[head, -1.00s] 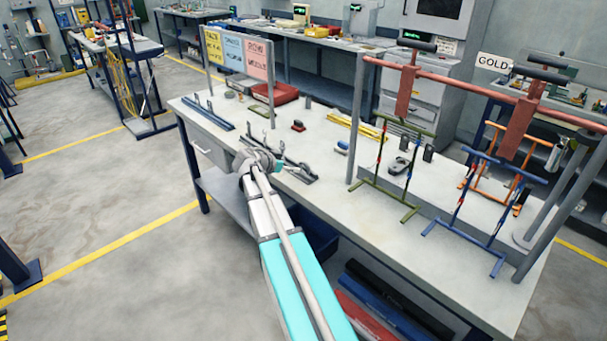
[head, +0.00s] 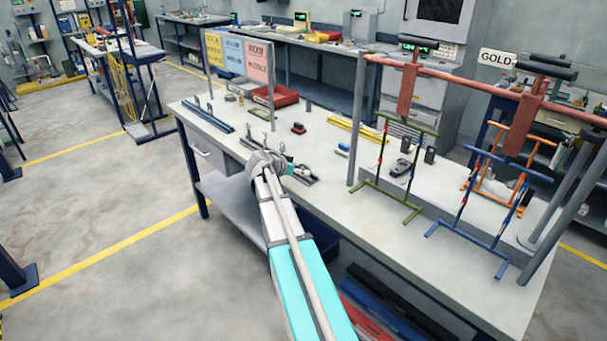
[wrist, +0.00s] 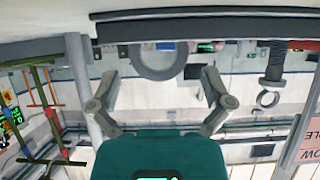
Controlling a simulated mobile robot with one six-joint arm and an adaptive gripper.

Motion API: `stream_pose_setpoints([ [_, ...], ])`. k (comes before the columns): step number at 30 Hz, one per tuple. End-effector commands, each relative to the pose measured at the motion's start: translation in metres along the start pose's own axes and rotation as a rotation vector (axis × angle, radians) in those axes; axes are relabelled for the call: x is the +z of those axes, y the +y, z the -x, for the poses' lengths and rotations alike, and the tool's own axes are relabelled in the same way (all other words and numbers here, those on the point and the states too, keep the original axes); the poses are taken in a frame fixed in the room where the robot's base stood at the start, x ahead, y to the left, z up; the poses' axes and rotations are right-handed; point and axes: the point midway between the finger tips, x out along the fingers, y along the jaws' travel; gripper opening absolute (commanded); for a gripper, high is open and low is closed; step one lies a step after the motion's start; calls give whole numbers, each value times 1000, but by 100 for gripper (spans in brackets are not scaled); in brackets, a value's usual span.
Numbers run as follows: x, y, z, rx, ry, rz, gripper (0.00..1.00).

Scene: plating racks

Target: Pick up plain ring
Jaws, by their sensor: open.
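My gripper (wrist: 158,82) is open, with its two fingers spread apart in the wrist view. A thick plain grey ring (wrist: 140,66) shows beyond and between the fingertips, against a dark rail (wrist: 115,31). The wrist picture looks upside down, with the bench surface along its top. No finger visibly touches the ring. In the head view my gripper is mostly hidden behind my wrist, at the near edge of the workbench. The dark rail (head: 304,178) shows just right of it there; the ring cannot be made out clearly.
A second rail (head: 208,117) lies further left on the bench. A smaller ring (wrist: 267,106) hangs in the wrist view's right. Green (head: 385,190) and blue (head: 470,243) racks stand right, by a grey post (head: 357,120). A red tray (head: 285,98) is behind.

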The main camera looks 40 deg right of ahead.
Motion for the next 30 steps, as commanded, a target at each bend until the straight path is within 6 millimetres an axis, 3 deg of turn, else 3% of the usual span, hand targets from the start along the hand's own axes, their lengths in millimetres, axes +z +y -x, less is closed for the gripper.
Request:
stream_pose_setpoints([
  [3, 3, 0, -16, 1, 0, -1, 100],
  [9, 2, 1, -30, 1, 0, -1, 100],
  [26, 1, 1, -31, 1, 0, -1, 100],
  [30, 1, 1, -31, 1, 0, -1, 78],
])
